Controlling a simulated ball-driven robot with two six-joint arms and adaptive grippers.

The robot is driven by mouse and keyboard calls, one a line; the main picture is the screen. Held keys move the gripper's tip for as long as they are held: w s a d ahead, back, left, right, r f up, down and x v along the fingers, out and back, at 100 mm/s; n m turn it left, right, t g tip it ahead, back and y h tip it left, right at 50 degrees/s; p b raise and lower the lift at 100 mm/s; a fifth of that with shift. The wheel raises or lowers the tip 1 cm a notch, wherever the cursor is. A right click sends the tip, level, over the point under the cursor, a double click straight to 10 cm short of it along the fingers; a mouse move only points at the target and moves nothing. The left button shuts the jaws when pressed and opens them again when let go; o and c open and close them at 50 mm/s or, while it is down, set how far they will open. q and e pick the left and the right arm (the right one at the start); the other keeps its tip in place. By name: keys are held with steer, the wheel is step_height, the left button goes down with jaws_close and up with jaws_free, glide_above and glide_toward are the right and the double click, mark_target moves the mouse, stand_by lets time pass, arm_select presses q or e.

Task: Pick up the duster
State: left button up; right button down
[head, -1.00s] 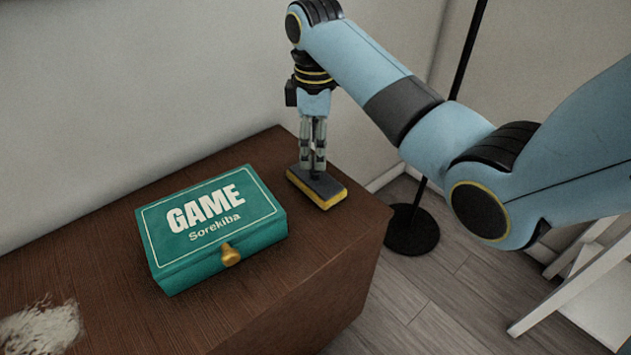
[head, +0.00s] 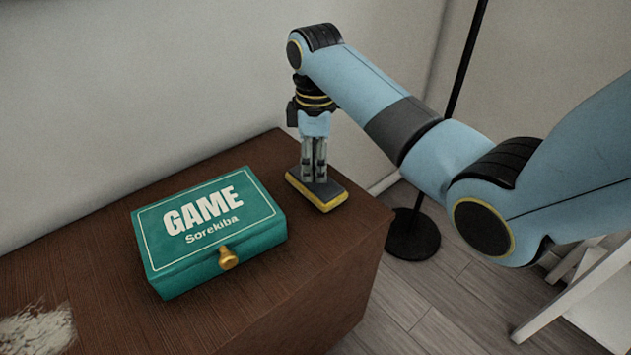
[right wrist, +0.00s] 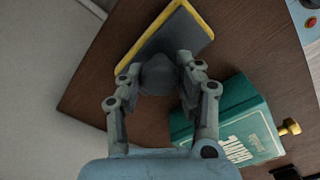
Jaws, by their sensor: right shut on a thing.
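The duster (head: 325,192), a flat dark grey block with a yellow edge, is at the right end of the brown cabinet top. It looks to be resting on the wood; I cannot tell any gap beneath it. My right gripper (head: 314,176) points down over it. In the right wrist view, the fingers are closed around the rounded grey knob of the duster (right wrist: 158,76). The duster's underside is hidden. My left gripper is not in view.
A teal game box (head: 208,232) with a gold knob lies left of the duster. A whitish patch (head: 38,332) is at the cabinet's lower left. The wall is behind. A black stand (head: 411,236) and a white piece of furniture (head: 590,290) stand on the floor at right.

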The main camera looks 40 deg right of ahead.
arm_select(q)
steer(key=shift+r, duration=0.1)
arm_select(e)
steer(key=shift+r, duration=0.15)
step_height(320, 180, up, 4)
steer(key=shift+r+p, duration=0.25)
steer(key=shift+p, duration=0.7)
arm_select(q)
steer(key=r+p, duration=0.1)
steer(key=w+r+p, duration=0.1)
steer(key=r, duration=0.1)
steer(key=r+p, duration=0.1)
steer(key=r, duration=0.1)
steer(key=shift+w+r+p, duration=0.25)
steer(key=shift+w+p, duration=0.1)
arm_select(e)
steer(key=s+d+r, duration=0.3)
steer(key=s+r, duration=0.3)
steer(key=s, duration=0.5)
steer(key=shift+d, duration=0.4)
steer(key=shift+r, duration=0.1)
steer(key=c, duration=1.5)
jaws_free()
steer(key=shift+c, duration=0.2)
steer(key=c, duration=0.4)
steer(key=shift+o, duration=0.2)
